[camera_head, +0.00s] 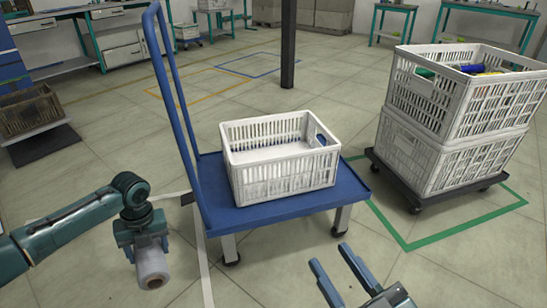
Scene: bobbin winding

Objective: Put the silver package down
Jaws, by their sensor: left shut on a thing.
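The silver package (153,269) is a small whitish-grey roll at the lower left. My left gripper (148,244) is shut on it from above and holds it over the floor, left of the blue cart (300,206). The fingers are partly hidden from this angle. My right gripper (332,272) is open and empty at the bottom middle, in front of the cart. A white crate (285,178) stands on the cart's platform, and its visible inside looks empty.
Stacked white crates (455,155) stand on a dark dolly at the right, the top one holding colourful items. A dark post (288,45) rises behind the cart. A brown crate (30,112) sits at the left. Workbenches line the back. Floor between is clear.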

